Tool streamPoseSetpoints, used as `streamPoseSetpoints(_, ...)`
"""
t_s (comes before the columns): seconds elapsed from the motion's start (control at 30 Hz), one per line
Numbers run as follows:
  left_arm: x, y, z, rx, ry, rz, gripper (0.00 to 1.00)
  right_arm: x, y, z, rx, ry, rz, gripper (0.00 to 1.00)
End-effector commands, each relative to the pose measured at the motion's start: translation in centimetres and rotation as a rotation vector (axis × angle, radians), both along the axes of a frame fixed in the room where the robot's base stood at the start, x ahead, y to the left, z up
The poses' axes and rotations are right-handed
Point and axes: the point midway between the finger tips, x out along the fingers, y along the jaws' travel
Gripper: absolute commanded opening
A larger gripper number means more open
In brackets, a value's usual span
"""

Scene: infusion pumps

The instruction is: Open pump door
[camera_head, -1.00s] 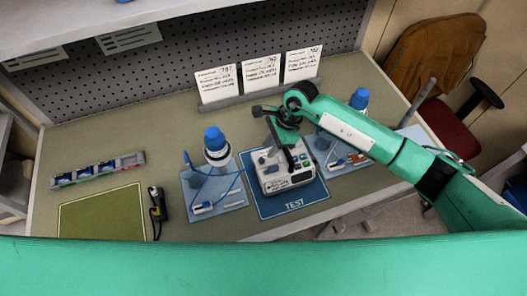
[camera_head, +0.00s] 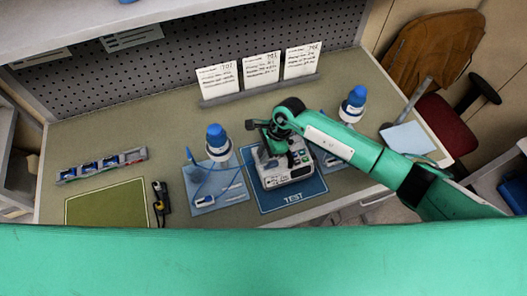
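The pump (camera_head: 288,177) is a light-coloured box with a dark top area and small controls on its front face. It stands on the blue TEST mat (camera_head: 292,199) in the middle of the bench. My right gripper (camera_head: 270,150) is over the top of the pump, pointing down at it. The gripper and wrist hide much of the pump's top, including any door edge there. I cannot tell whether the fingers touch the pump or whether they are open. My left gripper is not in view.
A blue-capped bottle (camera_head: 217,142) stands on a light blue mat (camera_head: 216,190) left of the pump; another blue-capped bottle (camera_head: 353,104) stands at right. Three cards (camera_head: 261,69) stand behind. A tray (camera_head: 101,166), green mat (camera_head: 107,207) and black-yellow tool (camera_head: 161,203) lie at left.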

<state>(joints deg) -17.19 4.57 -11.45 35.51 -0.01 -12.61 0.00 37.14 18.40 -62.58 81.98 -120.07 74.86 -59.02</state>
Motion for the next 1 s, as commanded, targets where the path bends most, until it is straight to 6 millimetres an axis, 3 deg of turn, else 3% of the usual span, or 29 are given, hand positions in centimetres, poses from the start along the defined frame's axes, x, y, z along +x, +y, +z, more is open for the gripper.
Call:
streamPoseSetpoints(0.37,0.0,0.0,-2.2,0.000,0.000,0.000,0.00,0.5,0.1,0.0,-0.025,0.072,-0.001,0.00)
streamPoseSetpoints(1.0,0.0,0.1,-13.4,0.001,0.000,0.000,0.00,2.6,0.9,1.1,-0.165,0.496,0.000,0.00)
